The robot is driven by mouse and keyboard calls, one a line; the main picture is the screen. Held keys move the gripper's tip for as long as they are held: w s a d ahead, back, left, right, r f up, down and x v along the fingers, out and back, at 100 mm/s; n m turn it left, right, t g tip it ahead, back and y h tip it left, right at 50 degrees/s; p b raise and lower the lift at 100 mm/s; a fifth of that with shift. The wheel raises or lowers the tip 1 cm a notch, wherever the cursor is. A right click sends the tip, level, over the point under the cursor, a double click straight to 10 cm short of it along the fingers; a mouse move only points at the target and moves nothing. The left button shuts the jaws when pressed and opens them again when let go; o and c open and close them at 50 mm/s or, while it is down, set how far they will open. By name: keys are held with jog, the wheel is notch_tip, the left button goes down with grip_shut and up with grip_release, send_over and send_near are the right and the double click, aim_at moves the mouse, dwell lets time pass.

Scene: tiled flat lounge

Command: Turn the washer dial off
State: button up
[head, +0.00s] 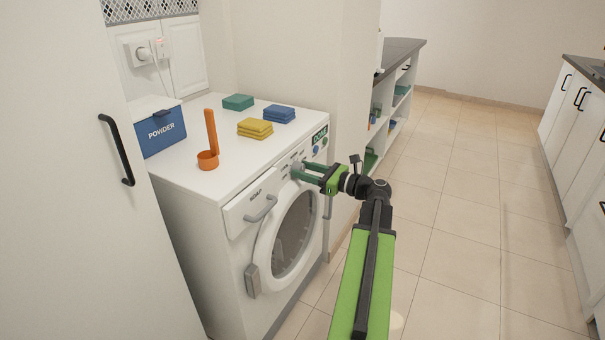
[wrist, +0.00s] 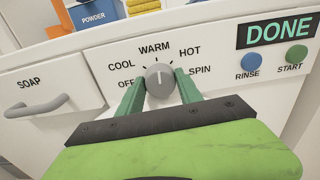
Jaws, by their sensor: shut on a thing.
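The white washer (head: 262,312) stands at the left in the head view. Its round grey dial (wrist: 160,79) shows in the wrist view, ringed by the labels OFF, COOL, WARM, HOT and SPIN. The dial's small pale mark seems to point up, towards WARM. My gripper (wrist: 160,86) is shut on the dial, with one green finger on its left and one on its right. In the head view my gripper (head: 297,170) reaches the washer's panel from the right, and its fingers mostly hide the dial there.
A DONE display (wrist: 278,31), a blue RINSE button (wrist: 248,59) and a green START button (wrist: 297,55) sit right of the dial. The soap drawer (head: 247,208) is left. An orange scoop (head: 208,160), powder box (head: 162,133) and folded cloths stand on top. Tiled floor is clear rightwards.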

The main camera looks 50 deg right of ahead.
jog(key=shift+r, duration=0.15)
dwell(0.7)
jog(key=o, duration=1.3)
jog(key=shift+o, duration=0.2)
jog(key=v, duration=1.7)
jog(key=shift+s, duration=0.25)
